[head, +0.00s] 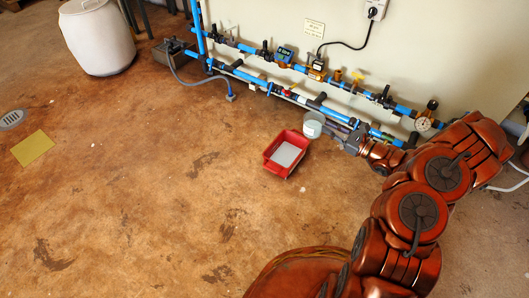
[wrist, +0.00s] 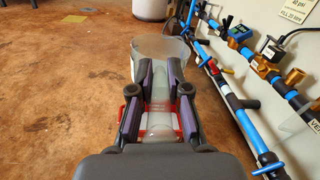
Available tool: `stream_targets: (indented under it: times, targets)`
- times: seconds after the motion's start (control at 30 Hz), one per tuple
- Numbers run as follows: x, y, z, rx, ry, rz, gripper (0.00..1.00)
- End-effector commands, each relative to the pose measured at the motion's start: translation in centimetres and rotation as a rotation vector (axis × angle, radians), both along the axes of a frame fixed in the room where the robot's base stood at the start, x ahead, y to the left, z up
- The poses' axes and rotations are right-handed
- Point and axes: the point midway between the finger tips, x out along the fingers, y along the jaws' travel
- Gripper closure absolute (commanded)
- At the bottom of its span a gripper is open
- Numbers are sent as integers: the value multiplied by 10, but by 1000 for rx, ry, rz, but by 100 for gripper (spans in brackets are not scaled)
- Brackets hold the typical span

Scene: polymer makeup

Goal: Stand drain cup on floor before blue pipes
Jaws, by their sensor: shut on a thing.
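The drain cup (head: 312,124) is a pale, translucent cup just in front of the blue pipes (head: 240,73) in the head view. My gripper (head: 328,130) is shut on it from the right. In the wrist view the cup (wrist: 160,50) is upright at the far end of the fingers, with the purple-padded fingertips of my gripper (wrist: 160,68) on either side of it. The blue pipes (wrist: 238,118) run along the right there. The cup's underside is hidden, so I cannot tell whether it touches the floor (head: 150,200).
A red tray (head: 274,168) with a pale inside sits on the floor left of the cup. A grey hose (head: 195,82) hangs by the pipes. The middle floor is clear.

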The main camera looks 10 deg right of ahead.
Motion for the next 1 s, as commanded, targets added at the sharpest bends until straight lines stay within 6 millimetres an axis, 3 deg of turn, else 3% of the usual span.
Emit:
stream_targets:
  times: [0.1,0.5,1.0]
  targets:
    - [-13,-14,-39,4,7,-35,100]
    - [-68,-46,-150,5,6,-143,100]
    - [-155,-56,-261,4,5,-257,100]
